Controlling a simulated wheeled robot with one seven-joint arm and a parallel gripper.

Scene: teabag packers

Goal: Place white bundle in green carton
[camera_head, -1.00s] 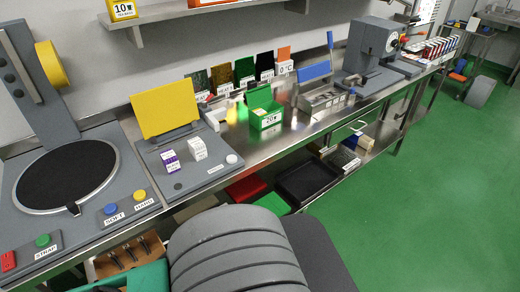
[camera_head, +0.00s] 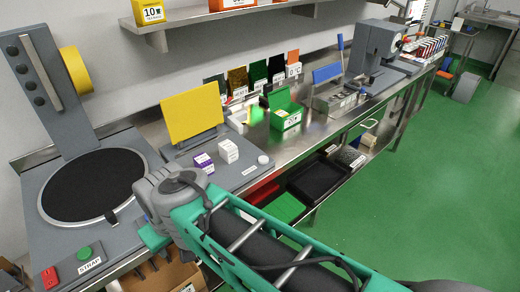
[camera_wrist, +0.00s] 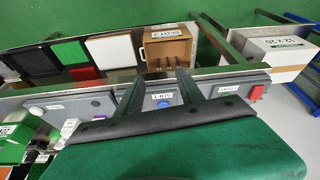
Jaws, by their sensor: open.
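The white bundle (camera_head: 228,150), a small white box, stands upright on the grey station with the yellow panel, beside a purple-and-white box (camera_head: 204,162). The green carton (camera_head: 286,112) stands open further right along the bench, its lid raised. In the wrist view a small white box (camera_wrist: 70,127) shows at the lower left. My gripper (camera_wrist: 160,82) is open and empty, its two dark green fingers apart over the front of the bench by the button labels. In the head view my arm crosses the lower middle, and the fingertips are not clear there.
A round black plate (camera_head: 92,185) lies at the left. The yellow panel (camera_head: 192,108) stands behind the boxes. A blue-lidded metal unit (camera_head: 335,98) is right of the carton. Black (camera_head: 318,178) and green (camera_head: 284,208) trays sit on the lower shelf.

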